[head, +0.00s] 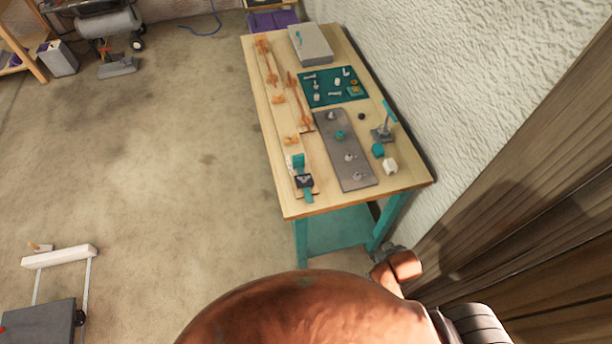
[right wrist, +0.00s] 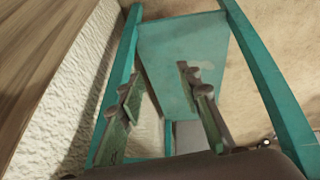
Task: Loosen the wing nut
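A grey plate (head: 345,165) lies on the wooden workbench (head: 290,205) with several small fittings standing on it. One is a teal fitting (head: 340,135), and pale metal ones (head: 350,157) sit nearer the front. They are too small to tell which is the wing nut. My right gripper (head: 388,254) is low beside the bench's front right leg, well apart from the plate. In the right wrist view its two fingers (right wrist: 163,92) are spread and empty, with the teal lower shelf (right wrist: 180,50) beyond them. My left gripper is not in view.
Orange clamps (head: 291,140) and long laths line the bench's left side. A teal mat (head: 318,98) holds small parts, and a grey box (head: 310,45) stands at the back. A textured wall (head: 425,100) borders the right side.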

